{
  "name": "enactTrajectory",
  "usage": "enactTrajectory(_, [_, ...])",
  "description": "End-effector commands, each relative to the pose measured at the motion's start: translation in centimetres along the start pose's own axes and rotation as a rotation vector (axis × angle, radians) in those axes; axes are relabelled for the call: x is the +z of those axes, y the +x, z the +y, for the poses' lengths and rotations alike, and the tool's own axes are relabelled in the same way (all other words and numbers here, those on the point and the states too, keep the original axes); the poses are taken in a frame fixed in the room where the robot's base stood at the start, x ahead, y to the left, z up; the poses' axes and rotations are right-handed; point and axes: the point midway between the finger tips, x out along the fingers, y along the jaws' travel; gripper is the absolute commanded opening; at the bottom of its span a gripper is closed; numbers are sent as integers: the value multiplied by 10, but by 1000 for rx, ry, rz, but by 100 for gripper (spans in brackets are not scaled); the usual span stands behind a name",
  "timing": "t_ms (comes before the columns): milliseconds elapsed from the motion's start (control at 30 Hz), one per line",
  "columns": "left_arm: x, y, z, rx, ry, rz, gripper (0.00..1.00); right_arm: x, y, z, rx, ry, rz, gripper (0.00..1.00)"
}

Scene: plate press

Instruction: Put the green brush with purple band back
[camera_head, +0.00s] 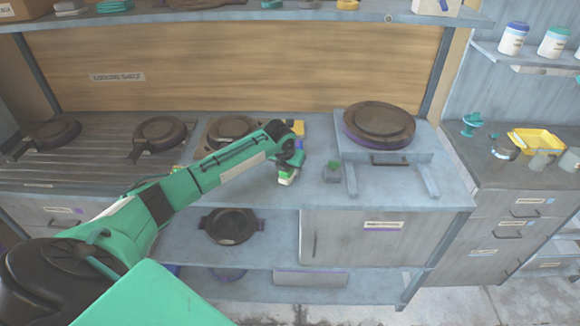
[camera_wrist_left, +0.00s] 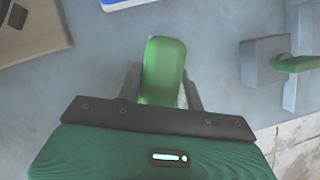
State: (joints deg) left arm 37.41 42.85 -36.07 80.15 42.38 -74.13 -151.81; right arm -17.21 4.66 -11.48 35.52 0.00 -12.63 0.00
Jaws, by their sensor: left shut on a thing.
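My left gripper (camera_head: 289,172) is over the grey-blue counter, a little left of the pedestal with the dark plates. It is shut on a green brush (camera_wrist_left: 164,70), whose rounded green top shows between the two fingers in the left wrist view. In the head view the green and pale brush (camera_head: 287,179) shows just under the gripper. I cannot make out a purple band on it. A grey block with a green piece (camera_head: 332,168) stands apart, to the right of the gripper. In the left wrist view this grey block (camera_wrist_left: 262,62) is also on the right. My right gripper is not in view.
Dark round plates (camera_head: 379,120) sit on a raised grey-blue stand at the right. Another dark plate (camera_head: 232,129) lies on a wooden board behind my arm. A yellow box (camera_head: 298,128) is behind the gripper. The counter's front edge is close by.

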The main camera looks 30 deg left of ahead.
Motion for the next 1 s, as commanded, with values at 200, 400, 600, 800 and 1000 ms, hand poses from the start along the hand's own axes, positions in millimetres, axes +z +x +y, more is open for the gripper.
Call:
enactTrajectory(200, [0, 0, 0, 0, 0, -1, 16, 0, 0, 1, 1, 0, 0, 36])
enactTrajectory(400, [0, 2, 0, 0, 0, -1, 59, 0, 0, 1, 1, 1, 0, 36])
enactTrajectory(600, [0, 2, 0, 0, 0, -1, 59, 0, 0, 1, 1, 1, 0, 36])
enactTrajectory(800, [2, -7, 1, 0, 0, -4, 59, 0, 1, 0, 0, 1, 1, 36])
enactTrajectory(1000, [2, -43, 1, 0, 2, -7, 59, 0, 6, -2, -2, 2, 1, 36])
